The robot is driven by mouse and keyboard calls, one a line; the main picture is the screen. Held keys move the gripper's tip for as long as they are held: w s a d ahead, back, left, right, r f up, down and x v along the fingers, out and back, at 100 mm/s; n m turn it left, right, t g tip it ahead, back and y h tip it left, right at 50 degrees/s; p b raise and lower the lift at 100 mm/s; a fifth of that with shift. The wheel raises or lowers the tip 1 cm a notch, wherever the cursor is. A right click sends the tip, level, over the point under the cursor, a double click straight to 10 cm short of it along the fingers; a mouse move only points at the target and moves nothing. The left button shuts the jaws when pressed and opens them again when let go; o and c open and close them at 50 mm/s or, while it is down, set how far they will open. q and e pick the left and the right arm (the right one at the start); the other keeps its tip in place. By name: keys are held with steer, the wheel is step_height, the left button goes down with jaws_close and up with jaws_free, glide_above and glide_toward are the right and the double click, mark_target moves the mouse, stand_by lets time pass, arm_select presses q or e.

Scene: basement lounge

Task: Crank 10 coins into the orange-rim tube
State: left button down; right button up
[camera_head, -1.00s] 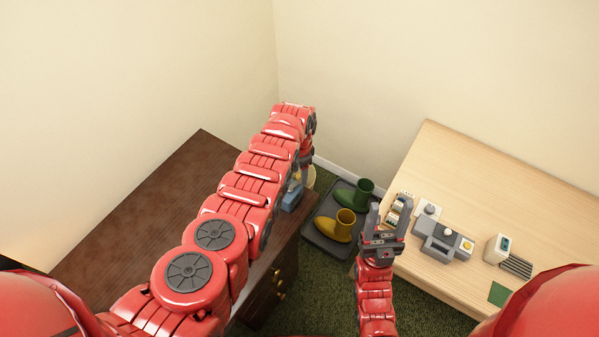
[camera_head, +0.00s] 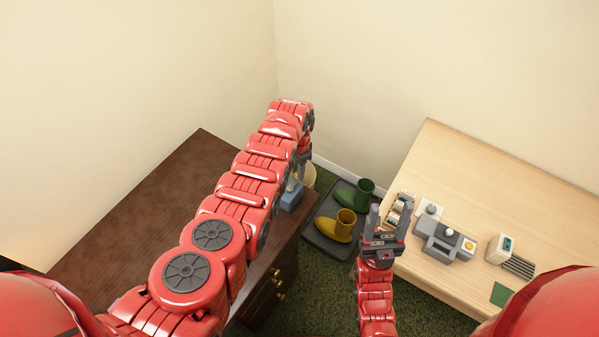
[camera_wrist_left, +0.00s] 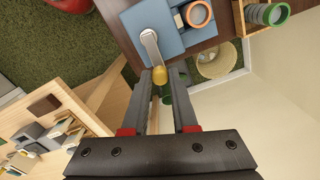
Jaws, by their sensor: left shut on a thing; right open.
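The blue coin device (camera_wrist_left: 172,28) has a grey crank arm (camera_wrist_left: 150,47) ending in a yellow knob (camera_wrist_left: 159,75). My left gripper (camera_wrist_left: 162,78) is shut on this knob. The orange-rim tube (camera_wrist_left: 198,14) stands at the device, right of the crank in the left wrist view; its contents are unclear. A green-rim tube (camera_wrist_left: 270,14) is further right. In the head view the blue device (camera_head: 291,197) is partly hidden behind my left arm, on the dark cabinet's edge. My right gripper (camera_head: 383,232) is open and empty beside the light table.
A cream round bowl-like thing (camera_wrist_left: 216,63) is near the device. A dark tray (camera_head: 316,241) with a green boot (camera_head: 356,193) and a yellow boot (camera_head: 339,229) lies on the green carpet. The light table (camera_head: 470,165) carries a grey machine (camera_head: 443,240) and a white device (camera_head: 499,249).

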arm_select(q)
steer(key=shift+w+a+n, duration=0.15)
steer(key=shift+n, duration=0.35)
steer(key=c, duration=0.7)
jaws_free()
steer(key=shift+r, duration=0.15)
step_height(320, 180, up, 8)
steer(key=b, duration=0.3)
step_height(320, 180, up, 9)
steer(key=p, duration=0.7)
steer(key=shift+r+p, duration=0.1)
steer(key=shift+p, duration=0.25)
